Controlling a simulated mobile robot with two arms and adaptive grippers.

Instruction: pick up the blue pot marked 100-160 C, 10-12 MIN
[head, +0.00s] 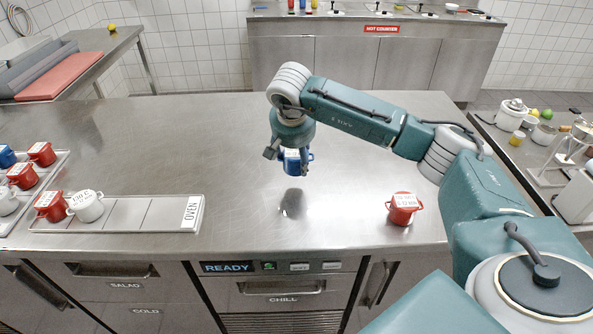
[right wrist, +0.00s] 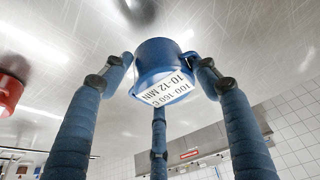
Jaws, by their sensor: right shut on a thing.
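The blue pot (head: 292,160) is in my right gripper (head: 289,153), held above the steel counter, with its shadow on the counter below. In the right wrist view the blue pot (right wrist: 160,62) sits between the fingers of my right gripper (right wrist: 158,80). Its white label reads 100-160 C, 10-12 MIN and appears upside down there. My right gripper is shut on it. My left gripper is not in view.
A red pot (head: 403,208) stands on the counter to the right. The OVEN tray (head: 150,214) holds a red pot (head: 50,205) and a white pot (head: 87,205). More pots stand on a tray at the far left. The middle of the counter (head: 180,140) is clear.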

